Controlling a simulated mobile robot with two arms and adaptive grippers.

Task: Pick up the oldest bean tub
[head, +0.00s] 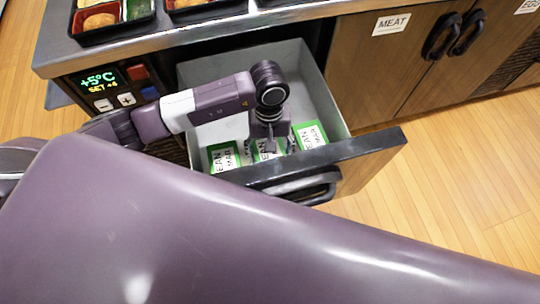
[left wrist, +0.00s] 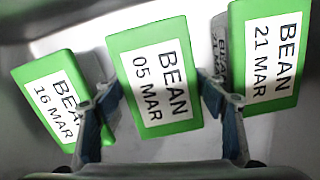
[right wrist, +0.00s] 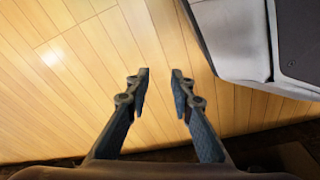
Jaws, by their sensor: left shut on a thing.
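Three green bean tubs with white labels stand in the open drawer. In the left wrist view the middle tub reads BEAN 05 MAR (left wrist: 154,75), the left one BEAN 16 MAR (left wrist: 50,98), and the right one BEAN 21 MAR (left wrist: 271,58). My left gripper (left wrist: 156,96) has one finger on each side of the 05 MAR tub and is shut on it. In the head view my left gripper (head: 270,143) points down into the drawer over the middle tub, partly hiding it. My right gripper (right wrist: 160,78) is open and empty above the wooden floor.
The drawer (head: 330,88) has grey walls and a dark front with a handle (head: 305,187); its back is bare. Food trays (head: 112,18) sit on the counter above. A cabinet marked MEAT (head: 391,24) stands to the right. My purple arm hides the lower head view.

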